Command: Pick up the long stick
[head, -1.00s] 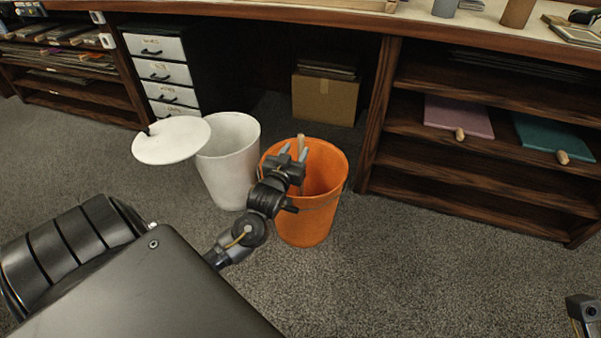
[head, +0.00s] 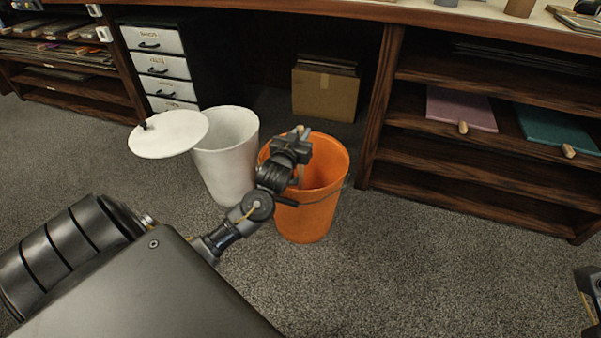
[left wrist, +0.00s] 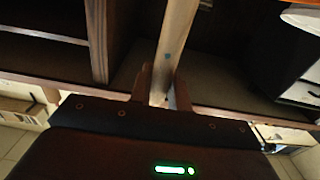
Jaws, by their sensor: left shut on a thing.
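The long stick is pale wood. Its small top end (head: 300,129) shows above my left gripper in the head view, over the orange bucket (head: 322,218). In the left wrist view the stick (left wrist: 177,35) runs up from between the two fingers to the top edge. My left gripper (left wrist: 161,84) is shut on it. In the head view this gripper (head: 300,149) is over the bucket's opening and hides most of the stick. The stick's lower end cannot be made out. My right gripper is not in view; only part of my right arm shows at the right edge.
A white bin (head: 228,168) stands left of the bucket, with a round white lid (head: 168,135) beside its rim. Behind are a cardboard box (head: 324,94), a drawer unit (head: 162,68) and a wooden shelf (head: 480,158). The carpet in front right is clear.

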